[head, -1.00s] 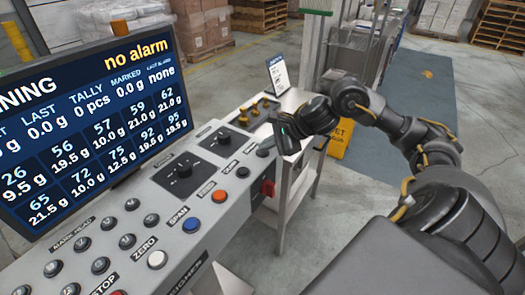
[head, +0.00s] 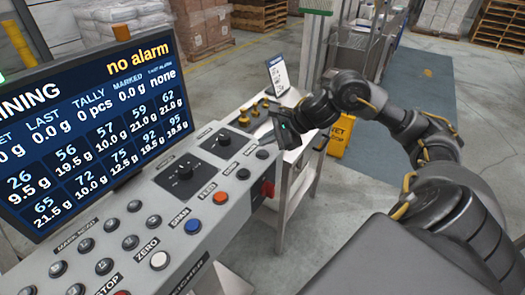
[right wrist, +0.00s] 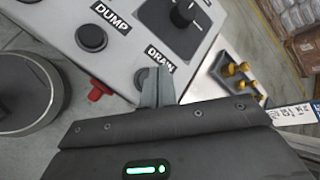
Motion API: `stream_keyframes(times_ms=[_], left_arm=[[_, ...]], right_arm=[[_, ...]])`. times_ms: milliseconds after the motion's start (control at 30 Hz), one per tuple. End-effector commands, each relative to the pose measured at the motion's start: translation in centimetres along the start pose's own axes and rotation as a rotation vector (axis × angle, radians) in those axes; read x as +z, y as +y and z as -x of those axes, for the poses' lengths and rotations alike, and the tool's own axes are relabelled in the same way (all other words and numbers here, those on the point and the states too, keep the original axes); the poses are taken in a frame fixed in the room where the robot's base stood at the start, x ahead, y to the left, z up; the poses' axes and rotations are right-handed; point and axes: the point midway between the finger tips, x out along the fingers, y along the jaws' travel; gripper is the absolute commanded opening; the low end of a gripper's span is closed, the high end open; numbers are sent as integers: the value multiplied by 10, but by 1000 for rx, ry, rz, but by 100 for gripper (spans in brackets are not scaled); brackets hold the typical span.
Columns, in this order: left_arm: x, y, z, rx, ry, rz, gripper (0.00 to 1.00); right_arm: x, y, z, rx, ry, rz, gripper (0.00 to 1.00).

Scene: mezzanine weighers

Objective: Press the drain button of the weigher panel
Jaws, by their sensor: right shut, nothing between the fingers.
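The weigher panel (head: 205,205) is a sloped grey console with a row of labelled buttons. The black drain button (head: 262,154) is at the far end of the row, beside its label. My right gripper (head: 271,138) is shut and empty, its tips just beyond and above that button, apparently apart from it. In the right wrist view the shut fingers (right wrist: 156,88) point at the area below the DRAIN label (right wrist: 160,58). They cover most of the drain button there, so the gap is hard to judge. My left gripper is out of view.
The black dump button (head: 243,173) is the near neighbour, then an orange and a blue one. Two black knobs (head: 184,172) sit above the row. A red switch (head: 267,189) is on the panel's side. The screen (head: 95,120) reads "no alarm".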

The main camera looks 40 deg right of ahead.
Motion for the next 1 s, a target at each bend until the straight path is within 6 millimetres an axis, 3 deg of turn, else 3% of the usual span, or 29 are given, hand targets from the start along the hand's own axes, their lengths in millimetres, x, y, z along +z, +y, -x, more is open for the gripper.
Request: stream_keyframes(times_ms=[367,1000], left_arm=[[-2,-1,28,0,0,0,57],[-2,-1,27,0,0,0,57]], right_arm=[[20,-20,28,1,1,1,0],[20,-20,28,1,1,0,0]])
